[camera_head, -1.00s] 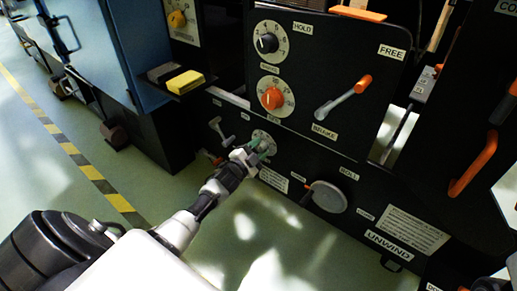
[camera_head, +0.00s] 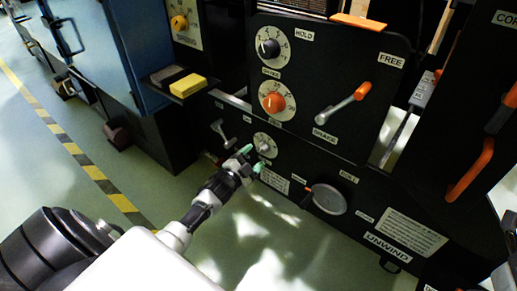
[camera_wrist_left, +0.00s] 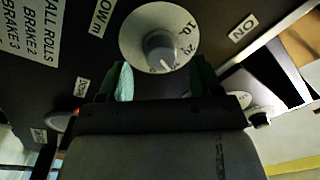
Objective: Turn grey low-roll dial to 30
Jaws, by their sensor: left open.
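The grey low-roll dial (camera_head: 262,143) is a grey knob on a round white scale, low on the black machine panel. In the left wrist view the knob (camera_wrist_left: 159,46) stands just ahead of the fingers, with a "10" and a "20" on the right part of its scale (camera_wrist_left: 133,38). I cannot surely read its setting. My left gripper (camera_head: 251,159) is open and empty, its green tips apart and a little short of the dial. In the left wrist view the fingers (camera_wrist_left: 163,80) lie either side below the knob, not touching it. My right gripper is not in view.
Above are an orange dial (camera_head: 272,103) and a black dial (camera_head: 267,47). A small lever (camera_head: 219,130) is left of the grey dial. An orange-tipped brake lever (camera_head: 345,103) and a grey round disc (camera_head: 329,199) are to the right. Yellow block (camera_head: 187,85) sits on a ledge.

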